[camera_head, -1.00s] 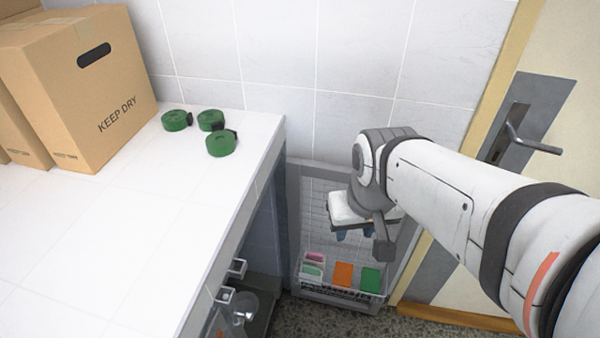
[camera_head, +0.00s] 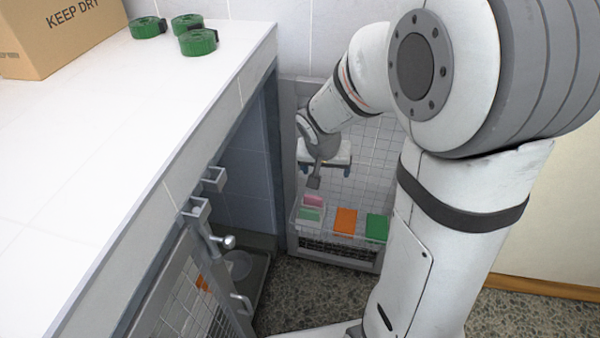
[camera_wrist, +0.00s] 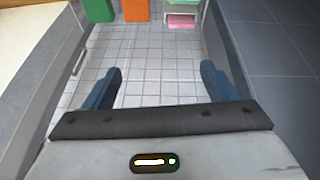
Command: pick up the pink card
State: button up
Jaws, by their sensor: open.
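In the wrist view the pink card (camera_wrist: 181,21) shows at the top, right of centre. My gripper (camera_head: 328,172) is above the basket, in front of the grid. Its two blue fingers (camera_wrist: 158,88) are apart with nothing between them. They do not touch the card.
A white counter (camera_head: 110,130) runs along the left, with green rolls (camera_head: 198,42) and a cardboard box (camera_head: 60,35) on it. An open grid door (camera_head: 190,290) and latches (camera_head: 215,180) stand out below it. The speckled floor (camera_head: 300,288) before the basket is clear.

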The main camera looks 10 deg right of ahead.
jog(key=m+b, duration=0.1)
jog(key=b, duration=0.5)
send_over(313, 196)
jog(key=s+a, duration=0.1)
jog(key=s, duration=0.2)
notch_tip(313, 196, down, 15)
jog(key=b+x, duration=0.1)
jog(key=x, duration=0.1)
jog(key=w+x, duration=0.1)
jog(key=x, duration=0.2)
jog(key=shift+f+b, duration=0.15)
jog(key=shift+b, duration=0.2)
jog(key=shift+t, duration=0.3)
jog(key=shift+c, duration=0.4)
jog(key=c, duration=1.2)
